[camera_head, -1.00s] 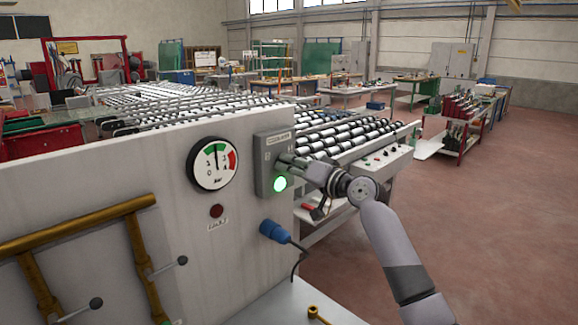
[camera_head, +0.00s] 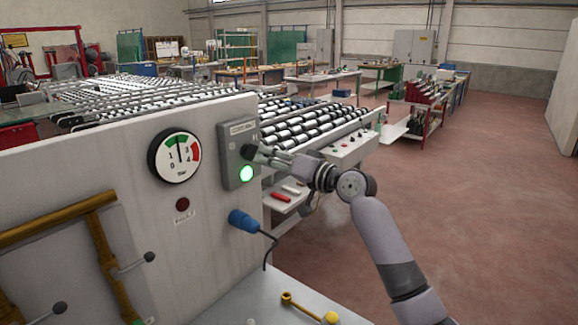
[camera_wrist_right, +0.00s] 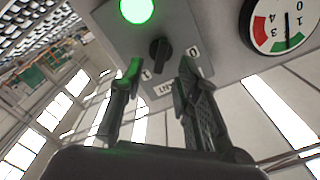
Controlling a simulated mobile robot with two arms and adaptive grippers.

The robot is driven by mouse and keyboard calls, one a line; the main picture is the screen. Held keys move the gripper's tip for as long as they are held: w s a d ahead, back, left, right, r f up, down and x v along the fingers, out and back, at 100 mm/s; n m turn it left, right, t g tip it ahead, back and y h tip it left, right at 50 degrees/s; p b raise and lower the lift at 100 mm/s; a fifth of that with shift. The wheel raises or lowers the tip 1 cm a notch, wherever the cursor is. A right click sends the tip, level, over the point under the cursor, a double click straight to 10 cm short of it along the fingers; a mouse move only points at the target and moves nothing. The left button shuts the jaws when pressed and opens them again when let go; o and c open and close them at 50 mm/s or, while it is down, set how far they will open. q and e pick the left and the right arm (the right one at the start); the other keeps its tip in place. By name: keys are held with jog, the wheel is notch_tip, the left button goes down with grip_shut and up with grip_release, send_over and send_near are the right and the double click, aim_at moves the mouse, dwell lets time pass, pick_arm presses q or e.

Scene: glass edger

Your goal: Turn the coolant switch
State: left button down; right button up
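The coolant switch (camera_wrist_right: 159,52) is a black rotary knob on a grey box (camera_head: 229,160), mounted on the right end of a pale machine panel. The box carries a lit green lamp (camera_head: 246,173), also seen in the wrist view (camera_wrist_right: 136,10). Labels 1 and 0 stand beside the knob in the wrist view. My right gripper (camera_head: 262,155) is in front of the box. In the wrist view its two fingers (camera_wrist_right: 160,72) are spread, with the knob visible between and beyond their tips; contact is not evident. The fingers largely hide the knob in the head view. My left gripper is not in view.
A pressure gauge (camera_head: 174,155), a dark red lamp (camera_head: 182,204) and a blue plug (camera_head: 243,220) with a cable are on the panel. Brass pipes (camera_head: 60,222) are at lower left. A roller conveyor (camera_head: 312,124) stands behind. Open floor lies to the right.

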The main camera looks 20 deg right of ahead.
jog(key=v, duration=0.6)
jog(key=shift+s, duration=0.25)
jog(key=shift+d+f, duration=0.1)
